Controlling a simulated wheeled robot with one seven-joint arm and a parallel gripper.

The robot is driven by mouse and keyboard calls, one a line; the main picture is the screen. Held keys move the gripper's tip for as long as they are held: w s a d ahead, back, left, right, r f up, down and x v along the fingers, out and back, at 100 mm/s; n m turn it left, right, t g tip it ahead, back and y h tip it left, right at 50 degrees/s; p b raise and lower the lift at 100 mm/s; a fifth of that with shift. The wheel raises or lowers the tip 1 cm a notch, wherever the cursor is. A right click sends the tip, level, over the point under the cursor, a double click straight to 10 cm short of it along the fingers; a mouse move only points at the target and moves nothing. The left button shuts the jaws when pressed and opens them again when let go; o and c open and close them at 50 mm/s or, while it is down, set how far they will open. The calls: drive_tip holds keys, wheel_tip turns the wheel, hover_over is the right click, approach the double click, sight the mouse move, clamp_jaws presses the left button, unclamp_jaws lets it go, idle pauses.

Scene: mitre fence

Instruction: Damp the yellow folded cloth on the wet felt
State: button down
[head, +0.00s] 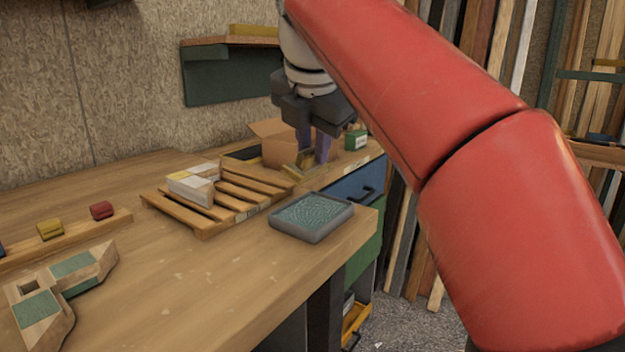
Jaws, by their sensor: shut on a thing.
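My gripper (314,151) points down above the far end of the bench, behind the tray. Its purple fingers are shut on a small dull-yellow piece, the yellow folded cloth (303,158) as far as I can tell; fingers and clutter partly hide it. The wet felt (312,211) is a teal, ripple-textured pad in a grey shallow tray near the bench's right edge. The cloth is apart from the felt, farther back in the picture.
A slatted wooden pallet (240,190) with pale blocks (190,187) lies left of the tray. A cardboard box (281,143) and green box (355,139) stand behind. Yellow (50,229) and red (101,210) pieces sit on a strip at left.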

sight(316, 170)
drive_tip(key=shift+s+d+f+t+y+b, duration=0.15)
drive_tip(key=shift+f+t+y+b, duration=0.15)
drive_tip(key=shift+f+b, duration=0.8)
drive_tip(key=shift+s+d+f+t+y+b, duration=0.1)
drive_tip(key=shift+f+t+y+b, duration=0.15)
drive_tip(key=shift+f+b, duration=0.85)
drive_tip(key=shift+r+b, duration=0.3)
drive_tip(key=shift+r+p, duration=0.1)
drive_tip(key=shift+p, duration=0.35)
drive_tip(key=shift+f+b, duration=0.65)
drive_tip(key=shift+f, duration=0.6)
wheel_tip(316, 170, up, 7)
drive_tip(key=p, duration=0.7)
drive_tip(key=shift+f, duration=0.2)
